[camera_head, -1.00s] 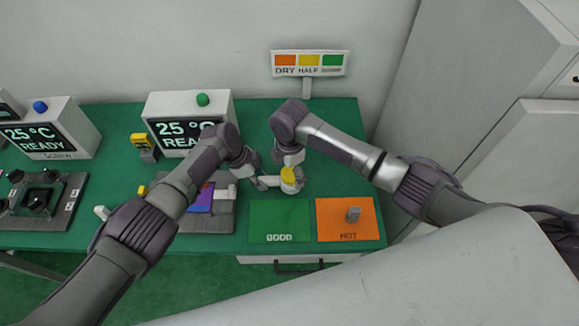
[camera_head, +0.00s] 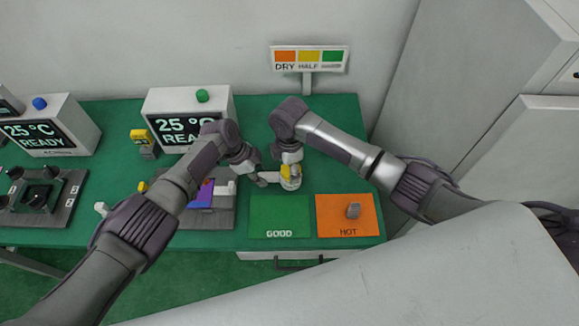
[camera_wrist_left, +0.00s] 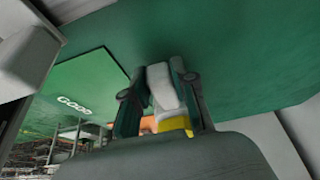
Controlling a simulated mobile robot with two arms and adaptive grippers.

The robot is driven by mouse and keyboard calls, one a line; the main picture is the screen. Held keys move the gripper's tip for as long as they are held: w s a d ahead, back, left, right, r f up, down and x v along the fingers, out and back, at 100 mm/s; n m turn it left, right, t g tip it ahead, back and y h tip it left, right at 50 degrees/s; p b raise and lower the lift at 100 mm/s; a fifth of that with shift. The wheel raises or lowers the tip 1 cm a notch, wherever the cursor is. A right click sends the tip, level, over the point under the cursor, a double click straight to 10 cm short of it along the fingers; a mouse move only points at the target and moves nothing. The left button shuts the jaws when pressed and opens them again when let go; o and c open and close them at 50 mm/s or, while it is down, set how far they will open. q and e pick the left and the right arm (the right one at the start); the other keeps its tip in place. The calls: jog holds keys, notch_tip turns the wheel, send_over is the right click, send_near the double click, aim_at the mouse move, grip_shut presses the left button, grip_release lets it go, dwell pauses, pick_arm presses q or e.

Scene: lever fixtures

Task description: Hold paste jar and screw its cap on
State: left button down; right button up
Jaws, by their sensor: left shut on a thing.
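The paste jar (camera_head: 291,184) is a small white jar standing upright near the middle of the green table. Its yellow cap (camera_head: 286,173) is on top and partly hidden; I cannot tell how far it is seated. My left gripper (camera_head: 272,179) is shut on the jar from its left side. In the left wrist view, the white jar (camera_wrist_left: 162,88) shows between the fingers of my left gripper (camera_wrist_left: 160,95), with yellow (camera_wrist_left: 174,123) beside it. My right gripper (camera_head: 291,168) points down over the jar, its fingers at the cap; their closure is unclear.
A DRY/HALF sign (camera_head: 309,60) stands behind. A display box (camera_head: 165,125) and a dark fixture (camera_head: 222,218) are to the left. The table's back right is clear.

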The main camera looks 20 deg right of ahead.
jog(key=o, duration=0.5)
pick_arm(q)
jog(key=c, duration=0.8)
grip_release()
jog(key=shift+c, duration=0.2)
pick_arm(e)
notch_tip(320, 180, up, 12)
